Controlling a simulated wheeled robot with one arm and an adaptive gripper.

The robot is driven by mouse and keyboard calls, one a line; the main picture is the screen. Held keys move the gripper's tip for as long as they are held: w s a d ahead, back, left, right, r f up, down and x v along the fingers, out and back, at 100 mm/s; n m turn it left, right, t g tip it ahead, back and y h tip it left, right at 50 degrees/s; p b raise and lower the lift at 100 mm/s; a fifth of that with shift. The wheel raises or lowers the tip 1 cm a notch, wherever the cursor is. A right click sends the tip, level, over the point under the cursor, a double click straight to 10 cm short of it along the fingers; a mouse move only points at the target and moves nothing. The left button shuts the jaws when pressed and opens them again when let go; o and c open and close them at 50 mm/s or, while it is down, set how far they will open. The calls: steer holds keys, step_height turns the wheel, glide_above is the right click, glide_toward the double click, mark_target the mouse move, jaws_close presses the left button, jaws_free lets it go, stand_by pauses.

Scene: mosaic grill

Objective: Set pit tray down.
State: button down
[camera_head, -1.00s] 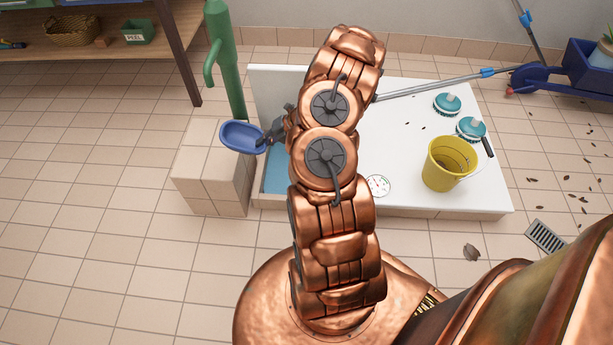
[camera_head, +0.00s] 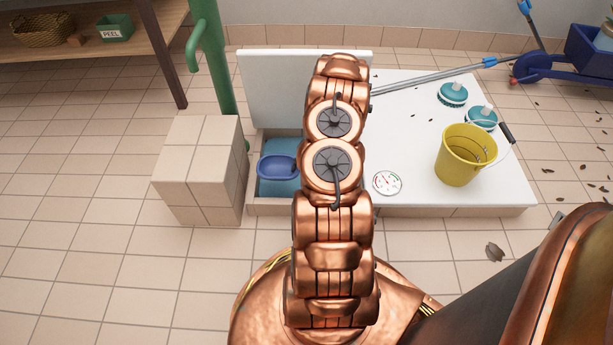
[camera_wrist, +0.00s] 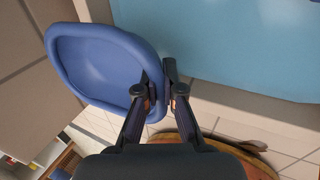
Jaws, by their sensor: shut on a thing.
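The pit tray is a blue oval tray (camera_head: 278,167). In the head view it shows left of my arm, over the light blue recess (camera_head: 285,187) of the white platform. In the wrist view the tray (camera_wrist: 100,62) is at the upper left, its rim between the fingertips of my gripper (camera_wrist: 158,92). My gripper is shut on that rim, and the tray looks tilted in that view. In the head view my arm hides the gripper. I cannot tell whether the tray touches anything below it.
A tiled block (camera_head: 200,170) stands close left of the recess, with a green post (camera_head: 212,75) behind it. A raised white panel (camera_head: 275,90) backs the recess.

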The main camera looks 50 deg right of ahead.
steer(key=f+b, duration=0.1)
steer(key=f, duration=0.3)
steer(key=f+b, duration=0.2)
steer(key=f, duration=0.2)
steer(key=d+f+b, duration=0.1)
steer(key=f+b, duration=0.1)
steer(key=f, duration=0.2)
steer(key=shift+s+f, duration=0.1)
steer(key=c, duration=1.3)
jaws_free()
steer(key=shift+f, duration=0.1)
